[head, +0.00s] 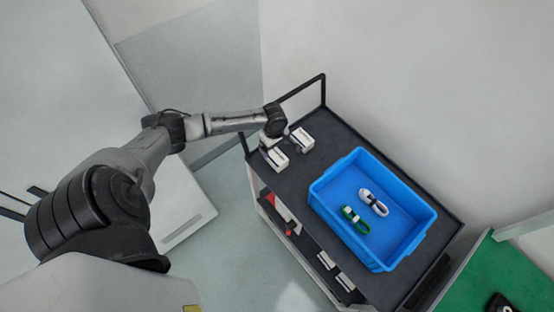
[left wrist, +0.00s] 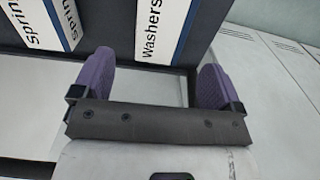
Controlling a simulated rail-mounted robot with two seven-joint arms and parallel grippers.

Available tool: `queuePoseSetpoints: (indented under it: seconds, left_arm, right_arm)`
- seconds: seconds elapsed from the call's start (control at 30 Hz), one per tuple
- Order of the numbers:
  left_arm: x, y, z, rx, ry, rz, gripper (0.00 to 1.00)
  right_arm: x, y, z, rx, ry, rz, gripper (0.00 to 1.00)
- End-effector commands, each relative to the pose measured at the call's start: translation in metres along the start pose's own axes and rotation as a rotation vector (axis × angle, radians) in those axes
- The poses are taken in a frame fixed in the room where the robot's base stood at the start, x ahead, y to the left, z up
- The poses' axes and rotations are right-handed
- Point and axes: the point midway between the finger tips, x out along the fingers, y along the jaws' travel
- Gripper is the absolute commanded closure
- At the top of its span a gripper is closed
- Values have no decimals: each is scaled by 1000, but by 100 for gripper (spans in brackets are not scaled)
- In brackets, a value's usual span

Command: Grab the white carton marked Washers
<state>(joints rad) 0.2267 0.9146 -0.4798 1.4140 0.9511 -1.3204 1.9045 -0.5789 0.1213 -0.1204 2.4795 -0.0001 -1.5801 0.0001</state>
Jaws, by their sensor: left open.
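The white carton marked Washers (left wrist: 160,28) shows in the left wrist view at the top middle, with a blue stripe along its label. Its far end is cut off by the frame. My left gripper (left wrist: 158,66) is open, with purple fingers either side of the line to that carton and nothing held. In the head view the left gripper (head: 273,137) is at the far left end of the cart top, by two white cartons, a nearer one (head: 278,160) and a farther one (head: 303,140). Their print is too small to read there. My right gripper is not in view.
A white carton marked "Sprin..." (left wrist: 38,22) stands left of the Washers carton. The dark cart top (head: 312,173) also holds a blue bin (head: 405,259) with a green and a white item inside. A black rail (head: 325,92) rises at the cart's far end. Smaller boxes sit on a lower shelf.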

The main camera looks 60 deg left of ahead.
Motion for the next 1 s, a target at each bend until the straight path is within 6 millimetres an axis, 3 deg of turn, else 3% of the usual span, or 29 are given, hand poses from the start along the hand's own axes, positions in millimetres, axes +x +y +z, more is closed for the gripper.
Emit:
queuePoseSetpoints:
  seconds: [0.33, 0.63, 1.0]
  left_arm:
    - [22, 0, -1, 1, 0, -1, 8]
    - [59, -1, -4, 1, -1, 0, 8]
    - [67, -1, -4, 2, 0, -1, 8]
  right_arm:
    - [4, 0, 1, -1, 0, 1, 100]
    - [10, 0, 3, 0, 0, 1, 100]
    - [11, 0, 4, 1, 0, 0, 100]
